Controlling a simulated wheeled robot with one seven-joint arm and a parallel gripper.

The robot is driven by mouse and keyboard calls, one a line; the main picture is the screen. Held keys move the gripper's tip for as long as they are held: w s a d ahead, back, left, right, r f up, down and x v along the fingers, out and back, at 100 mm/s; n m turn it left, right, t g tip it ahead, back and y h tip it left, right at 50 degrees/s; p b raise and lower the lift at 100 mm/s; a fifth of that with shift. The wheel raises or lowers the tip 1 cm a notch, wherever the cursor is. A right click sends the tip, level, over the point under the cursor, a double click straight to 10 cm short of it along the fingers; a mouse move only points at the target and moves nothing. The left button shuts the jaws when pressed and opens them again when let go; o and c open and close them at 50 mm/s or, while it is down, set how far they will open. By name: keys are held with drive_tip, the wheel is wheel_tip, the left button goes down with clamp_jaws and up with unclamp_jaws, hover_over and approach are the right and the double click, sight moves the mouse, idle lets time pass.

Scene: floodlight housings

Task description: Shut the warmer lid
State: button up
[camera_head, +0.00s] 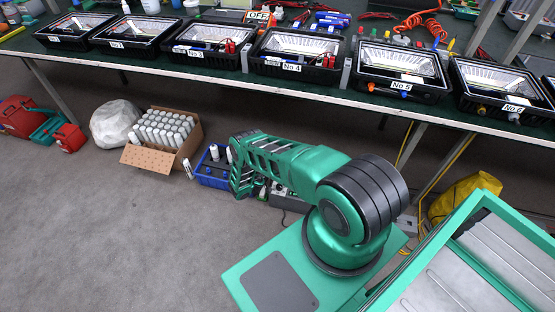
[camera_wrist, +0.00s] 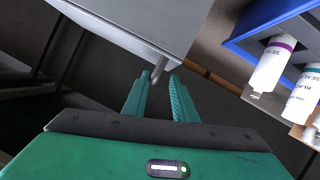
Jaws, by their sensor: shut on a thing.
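In the wrist view, my gripper (camera_wrist: 158,84) has its two green fingers on either side of a thin metal handle (camera_wrist: 159,68). The handle sticks out from the edge of a flat grey panel (camera_wrist: 150,22), which seems to be the warmer lid. The fingers hold this handle near their tips. How far open the lid stands cannot be told. In the head view, my arm hides the gripper and the lid. A grey box (camera_head: 291,199), perhaps part of the warmer, shows partly behind the arm on the floor.
A blue crate (camera_wrist: 238,50) with sealant tubes (camera_wrist: 272,62) lies right of the panel; the head view shows it left of my arm. A cardboard box (camera_head: 143,158) of white tubes stands farther left. The bench (camera_head: 220,80) carries several numbered floodlight housings.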

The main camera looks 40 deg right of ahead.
drive_tip(key=v, duration=0.9)
drive_tip(key=shift+a, duration=0.15)
